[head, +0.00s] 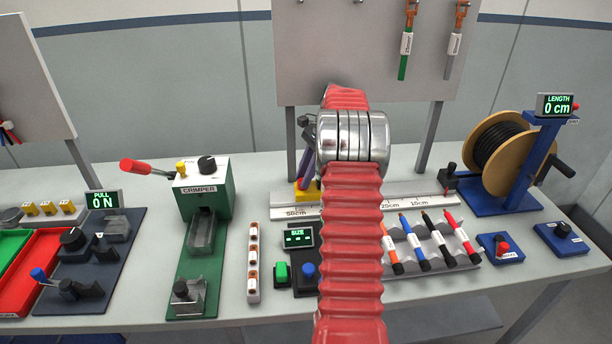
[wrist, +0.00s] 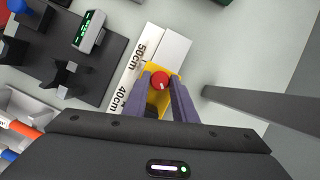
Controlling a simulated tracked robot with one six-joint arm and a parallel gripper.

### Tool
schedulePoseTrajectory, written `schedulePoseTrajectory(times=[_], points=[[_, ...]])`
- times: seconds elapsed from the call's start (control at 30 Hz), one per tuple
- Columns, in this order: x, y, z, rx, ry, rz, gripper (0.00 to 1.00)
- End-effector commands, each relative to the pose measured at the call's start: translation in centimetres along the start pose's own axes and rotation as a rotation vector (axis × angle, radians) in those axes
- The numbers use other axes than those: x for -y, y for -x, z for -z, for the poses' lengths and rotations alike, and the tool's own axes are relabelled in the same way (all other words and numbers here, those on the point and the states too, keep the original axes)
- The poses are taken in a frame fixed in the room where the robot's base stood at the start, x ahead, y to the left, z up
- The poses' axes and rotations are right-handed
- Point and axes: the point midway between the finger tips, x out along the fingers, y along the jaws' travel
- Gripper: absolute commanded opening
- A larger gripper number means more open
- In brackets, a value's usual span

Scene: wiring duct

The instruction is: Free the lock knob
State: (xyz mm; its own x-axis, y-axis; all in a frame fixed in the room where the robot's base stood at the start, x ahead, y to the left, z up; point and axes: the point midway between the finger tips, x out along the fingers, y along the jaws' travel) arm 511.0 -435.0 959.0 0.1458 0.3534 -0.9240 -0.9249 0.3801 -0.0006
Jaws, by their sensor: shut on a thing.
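The lock knob (wrist: 160,79) is a small red round knob with a white mark, on top of a yellow stop block (wrist: 153,100) on the measuring rail (wrist: 172,44). In the wrist view the purple fingers of my gripper (wrist: 161,82) stand one on each side of the knob, shut on it. In the head view the yellow block (head: 308,197) sits near the 50cm end of the rail (head: 290,212). My gripper's finger (head: 306,168) shows above it. My red ribbed arm hides the knob and part of the rail there.
A green crimper (head: 203,190) stands left of the rail. A size gauge (head: 299,237) and a rack of coloured cables (head: 430,240) lie in front. A cable reel (head: 500,145) stands at the right. A grey post (wrist: 260,108) rises beside my gripper in the wrist view.

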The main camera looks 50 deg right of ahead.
Motion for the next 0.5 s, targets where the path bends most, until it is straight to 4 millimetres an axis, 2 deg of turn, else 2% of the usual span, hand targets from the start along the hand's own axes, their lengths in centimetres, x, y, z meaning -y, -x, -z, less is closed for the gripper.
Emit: schedulePoseTrajectory(times=[0.4, 0.43, 0.5], points=[[-0.06, -0.05, -0.06, 0.001, 0.01, -0.007, 0.02], [-0.06, -0.05, -0.06, 0.001, 0.01, -0.007, 0.26], [-0.06, -0.05, -0.05, 0.001, 0.01, -0.007, 0.31]])
